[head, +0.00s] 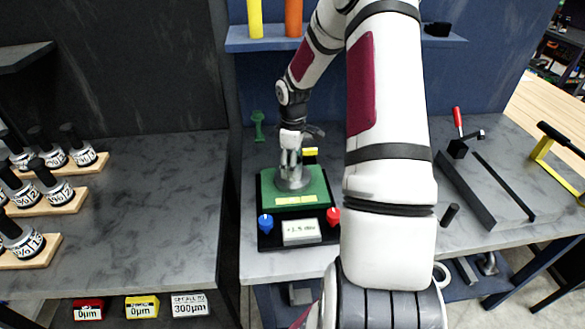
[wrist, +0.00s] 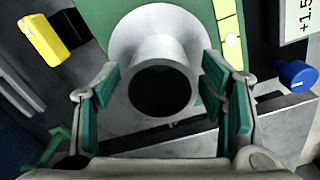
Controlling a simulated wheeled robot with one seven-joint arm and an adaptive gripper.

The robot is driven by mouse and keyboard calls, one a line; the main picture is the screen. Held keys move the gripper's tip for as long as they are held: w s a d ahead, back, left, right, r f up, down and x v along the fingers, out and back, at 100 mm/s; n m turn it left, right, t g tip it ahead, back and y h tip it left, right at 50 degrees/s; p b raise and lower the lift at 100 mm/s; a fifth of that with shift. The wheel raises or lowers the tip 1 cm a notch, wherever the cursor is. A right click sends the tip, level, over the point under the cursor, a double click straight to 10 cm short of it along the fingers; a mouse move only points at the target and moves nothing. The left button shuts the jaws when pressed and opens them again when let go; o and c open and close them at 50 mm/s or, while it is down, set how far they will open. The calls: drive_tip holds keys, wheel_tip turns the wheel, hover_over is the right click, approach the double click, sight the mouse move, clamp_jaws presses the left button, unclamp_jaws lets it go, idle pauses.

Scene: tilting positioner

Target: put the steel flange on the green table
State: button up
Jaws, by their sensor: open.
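The steel flange (head: 293,180) stands on the green table (head: 265,189) of the positioner, hub upward. In the wrist view the flange (wrist: 158,62) shows its round base and its dark bore, with the green table (wrist: 92,14) under it. My gripper (head: 291,158) is directly above the flange, pointing down. In the wrist view my gripper (wrist: 162,90) is open, with one green-padded finger on each side of the hub. I see gaps between the pads and the hub. Part of the flange is hidden behind my fingers in the head view.
The positioner's front has a blue knob (head: 265,223), a red knob (head: 333,216) and a display (head: 299,231). A yellow block (wrist: 44,40) lies beside the green table. Tool holders on wooden racks (head: 70,163) stand at left. A clamp and bars (head: 466,190) lie at right.

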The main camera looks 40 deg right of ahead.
wheel_tip(320, 180, up, 10)
drive_tip(key=s+a+r+m+h, duration=0.1)
drive_tip(key=a+r+h, duration=0.1)
drive_tip(key=a+r, duration=0.75)
drive_tip(key=s+a+r+m+t+y, duration=0.1)
drive_tip(key=s+a+r+m+t, duration=0.1)
drive_tip(key=s+a+r, duration=0.3)
drive_tip(key=s+a+r+m+t+y, duration=0.1)
drive_tip(key=s+a+r+m+t, duration=0.2)
drive_tip(key=s+a, duration=1)
wheel_tip(320, 180, up, 2)
drive_tip(key=shift+s+a+r+t+b, duration=0.2)
drive_tip(key=shift+a+t+b, duration=0.1)
drive_tip(key=shift+a+b, duration=0.25)
drive_tip(key=shift+w+f, duration=0.1)
drive_tip(key=shift+w, duration=0.1)
